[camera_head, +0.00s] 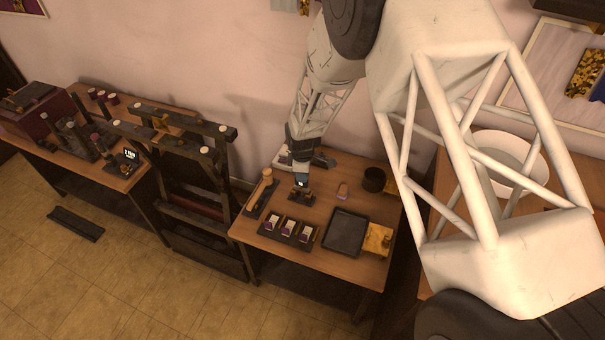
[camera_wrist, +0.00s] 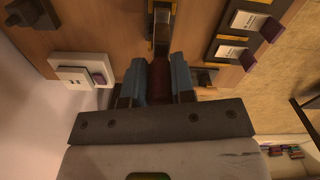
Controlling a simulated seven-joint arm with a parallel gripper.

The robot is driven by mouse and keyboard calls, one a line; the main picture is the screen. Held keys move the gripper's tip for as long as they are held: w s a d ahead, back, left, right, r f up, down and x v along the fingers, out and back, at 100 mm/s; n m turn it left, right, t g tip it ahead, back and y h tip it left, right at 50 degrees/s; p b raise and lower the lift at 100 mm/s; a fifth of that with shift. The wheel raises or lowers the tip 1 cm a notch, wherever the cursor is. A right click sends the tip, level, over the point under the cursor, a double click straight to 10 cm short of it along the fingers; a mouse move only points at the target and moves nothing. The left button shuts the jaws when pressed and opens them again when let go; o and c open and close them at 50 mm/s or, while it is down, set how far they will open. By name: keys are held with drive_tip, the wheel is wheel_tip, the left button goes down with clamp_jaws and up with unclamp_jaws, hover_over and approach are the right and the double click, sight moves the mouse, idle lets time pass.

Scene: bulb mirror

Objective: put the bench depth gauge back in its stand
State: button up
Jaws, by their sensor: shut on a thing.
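My gripper (camera_head: 301,183) is low over the middle bench (camera_head: 330,270). In the wrist view its two blue fingers (camera_wrist: 160,84) are shut on a dark red piece, which I take to be the depth gauge (camera_wrist: 159,75). Most of the gauge is hidden by the fingers and palm. Just beyond the fingertips is a dark, narrow fixture with yellow edges (camera_wrist: 161,18), perhaps the stand. In the head view a small dark and brass piece (camera_head: 301,196) lies right under the gripper. I cannot tell whether the gauge touches the fixture.
A dark rack with several white-faced blocks (camera_head: 289,228) is at the bench front. A dark tray (camera_head: 346,232) and a black cup (camera_head: 374,179) are to the right. A wooden-handled tool (camera_head: 266,176) lies left. A pale block (camera_wrist: 82,72) sits left of the fingers in the wrist view.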

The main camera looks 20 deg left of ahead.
drive_tip(key=shift+f, duration=0.7)
drive_tip(key=o, duration=1)
drive_tip(key=shift+r, duration=3.9)
drive_tip(key=shift+d+r, duration=0.1)
